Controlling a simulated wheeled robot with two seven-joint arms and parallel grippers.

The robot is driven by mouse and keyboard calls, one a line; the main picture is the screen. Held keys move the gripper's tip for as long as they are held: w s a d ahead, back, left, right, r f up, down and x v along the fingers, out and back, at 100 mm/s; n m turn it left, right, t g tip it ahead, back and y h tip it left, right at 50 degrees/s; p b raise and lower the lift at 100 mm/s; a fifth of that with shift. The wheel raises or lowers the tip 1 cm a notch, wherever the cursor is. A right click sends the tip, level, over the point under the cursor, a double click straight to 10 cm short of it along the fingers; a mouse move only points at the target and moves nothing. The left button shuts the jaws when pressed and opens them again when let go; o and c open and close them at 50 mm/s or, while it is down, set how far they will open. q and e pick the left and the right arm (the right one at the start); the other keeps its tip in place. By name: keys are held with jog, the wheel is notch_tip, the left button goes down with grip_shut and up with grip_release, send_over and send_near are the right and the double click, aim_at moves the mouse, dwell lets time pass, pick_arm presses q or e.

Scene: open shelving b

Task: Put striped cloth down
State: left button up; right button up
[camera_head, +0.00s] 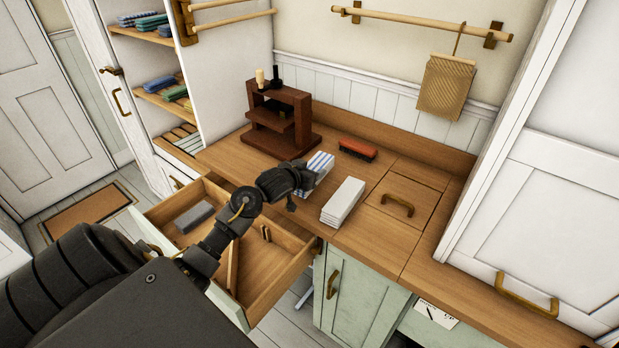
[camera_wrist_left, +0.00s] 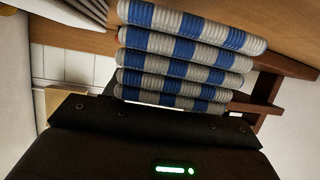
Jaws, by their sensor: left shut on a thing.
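The striped cloth (camera_head: 319,166) is blue and white and folded into layers. It is over the wooden counter (camera_head: 395,240), beside a folded white cloth stack (camera_head: 343,202). My left gripper (camera_head: 305,178) is shut on it, and its hand covers part of the cloth in the head view. In the left wrist view the striped cloth (camera_wrist_left: 185,62) fills the upper middle, its rounded folds stacked just beyond the dark gripper body. I cannot tell if the cloth touches the counter. My right gripper is not in view.
A dark wooden stand (camera_head: 278,118) is behind the gripper, and a red brush (camera_head: 357,149) lies behind the cloth. An open drawer (camera_head: 270,262) holding a grey block (camera_head: 194,217) is below my left arm.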

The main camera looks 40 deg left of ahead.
pick_arm(q)
jog(key=shift+w+a+f, duration=0.15)
jog(key=shift+a+f, duration=0.05)
jog(key=shift+f, duration=0.1)
jog(key=f, duration=0.1)
jog(key=p, duration=0.1)
jog(key=f+p, duration=0.1)
jog(key=shift+w+a+f, duration=0.2)
jog(key=shift+a+f, duration=0.05)
jog(key=shift+f, duration=0.35)
jog(key=shift+f, duration=0.1)
jog(key=shift+f, duration=0.25)
jog(key=o, duration=1)
